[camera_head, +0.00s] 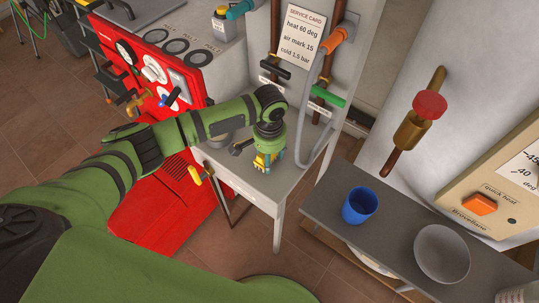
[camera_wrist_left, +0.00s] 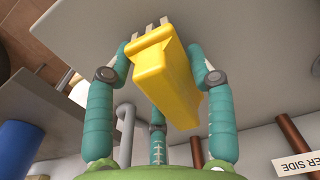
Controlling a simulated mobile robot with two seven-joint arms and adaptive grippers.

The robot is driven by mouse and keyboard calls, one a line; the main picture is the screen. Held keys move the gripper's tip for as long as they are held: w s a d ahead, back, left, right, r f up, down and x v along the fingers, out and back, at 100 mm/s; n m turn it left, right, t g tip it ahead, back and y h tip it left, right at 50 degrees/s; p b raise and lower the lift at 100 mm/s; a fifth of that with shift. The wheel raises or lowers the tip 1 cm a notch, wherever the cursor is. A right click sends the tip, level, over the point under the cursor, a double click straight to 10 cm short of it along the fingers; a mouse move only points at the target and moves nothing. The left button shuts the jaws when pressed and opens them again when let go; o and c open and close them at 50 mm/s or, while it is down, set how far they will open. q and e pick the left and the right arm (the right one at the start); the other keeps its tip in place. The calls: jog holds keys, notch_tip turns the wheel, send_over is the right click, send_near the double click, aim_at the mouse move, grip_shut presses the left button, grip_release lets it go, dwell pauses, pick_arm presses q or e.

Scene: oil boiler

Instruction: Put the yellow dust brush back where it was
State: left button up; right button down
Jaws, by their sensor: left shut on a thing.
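The yellow dust brush (camera_head: 261,163) is in my left gripper (camera_head: 268,156), over the small pale side table (camera_head: 255,190) beside the red boiler. In the left wrist view the brush (camera_wrist_left: 165,80) is a yellow block with short pale bristles at its far end. The teal fingers of my left gripper (camera_wrist_left: 166,72) are closed around its sides. The bristles are at or just above the grey tabletop (camera_wrist_left: 200,22); I cannot tell if they touch. My right gripper is in neither view.
A dark tool (camera_head: 241,147) lies on the side table next to the gripper. Pipes with a green-handled valve (camera_head: 328,95) rise behind. The red boiler (camera_head: 165,190) is at left. A grey bench (camera_head: 320,205) at right holds a blue cup (camera_head: 360,205) and a grey bowl (camera_head: 442,253).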

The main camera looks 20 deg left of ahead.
pick_arm(q)
jog(key=shift+f, duration=0.15)
jog(key=o, duration=1.1)
notch_tip(320, 180, up, 12)
jog(key=shift+r, duration=0.2)
